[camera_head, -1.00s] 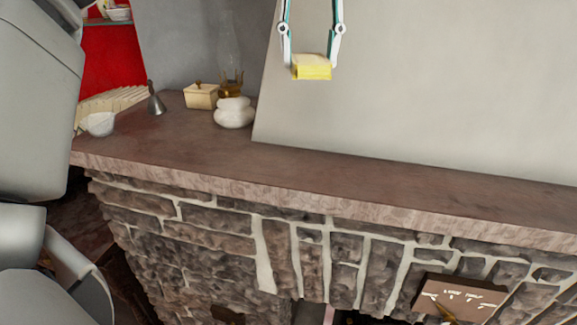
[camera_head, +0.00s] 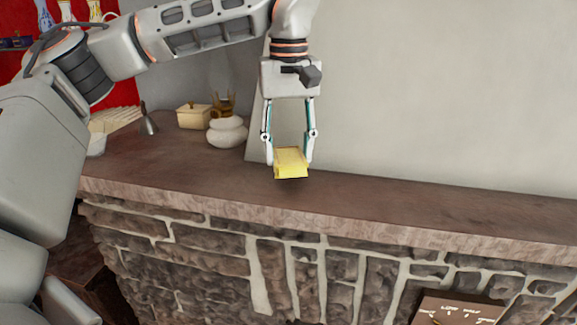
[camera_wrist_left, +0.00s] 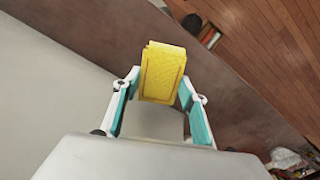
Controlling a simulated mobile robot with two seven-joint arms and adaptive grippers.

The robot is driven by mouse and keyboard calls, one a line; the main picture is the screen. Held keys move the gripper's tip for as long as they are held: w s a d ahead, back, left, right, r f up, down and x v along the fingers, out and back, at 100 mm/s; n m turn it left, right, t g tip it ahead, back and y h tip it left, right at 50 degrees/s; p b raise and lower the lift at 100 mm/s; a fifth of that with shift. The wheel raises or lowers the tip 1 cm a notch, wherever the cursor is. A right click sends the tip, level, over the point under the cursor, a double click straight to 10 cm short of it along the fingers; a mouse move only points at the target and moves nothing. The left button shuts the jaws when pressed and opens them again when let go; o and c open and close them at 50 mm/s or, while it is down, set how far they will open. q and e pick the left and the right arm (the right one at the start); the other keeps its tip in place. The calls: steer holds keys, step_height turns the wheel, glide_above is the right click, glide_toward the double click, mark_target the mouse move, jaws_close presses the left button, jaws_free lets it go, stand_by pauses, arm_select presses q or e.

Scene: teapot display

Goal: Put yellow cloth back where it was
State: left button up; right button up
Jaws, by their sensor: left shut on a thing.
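The yellow cloth (camera_head: 291,163) is a small folded block between the fingers of my left gripper (camera_head: 289,160). It hangs over the brown mantel shelf (camera_head: 400,207), in front of the pale wall. I cannot tell for sure whether its underside touches the shelf. In the left wrist view the cloth (camera_wrist_left: 162,72) sits between the two fingertips (camera_wrist_left: 160,88), with its textured face toward the camera. My left gripper is shut on the cloth. My right gripper is not in view.
A white rounded pot (camera_head: 227,131), a cream box (camera_head: 194,116), an amber glass item (camera_head: 223,104) and a grey bell-shaped object (camera_head: 148,120) stand on the shelf to the left. The shelf right of the gripper is bare. Stonework (camera_head: 200,250) lies below its front edge.

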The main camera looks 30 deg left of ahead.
mark_target(289, 155)
arm_select(q)
steer(key=shift+f, duration=1.95)
steer(key=shift+f, duration=0.15)
steer(key=o, duration=1.1)
steer(key=shift+c, duration=0.2)
step_height(289, 155, up, 12)
steer(key=shift+r, duration=0.2)
steer(key=shift+f, duration=0.1)
